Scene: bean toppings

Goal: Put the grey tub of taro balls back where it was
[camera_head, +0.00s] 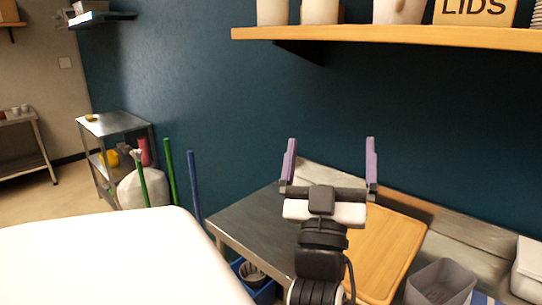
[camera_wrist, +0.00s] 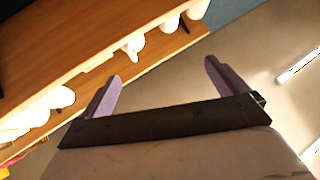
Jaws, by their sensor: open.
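A grey open-topped tub (camera_head: 440,284) stands at the lower right of the head view, just right of the wooden board. Its inside looks grey, and I cannot make out any taro balls in it. My gripper (camera_head: 331,152) is raised above the steel counter, left of the tub and clear of it. Its two purple fingers point up and stand wide apart with nothing between them. The wrist view shows the same open, empty fingers (camera_wrist: 162,75), and no grey tub is seen there.
A wooden wall shelf (camera_head: 390,37) with white containers and a LIDS box (camera_head: 474,12) hangs above my gripper. The wooden board (camera_head: 392,250) lies on the steel counter (camera_head: 250,225). A white surface (camera_head: 110,262) fills the lower left. A white container (camera_head: 527,268) stands at the right edge.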

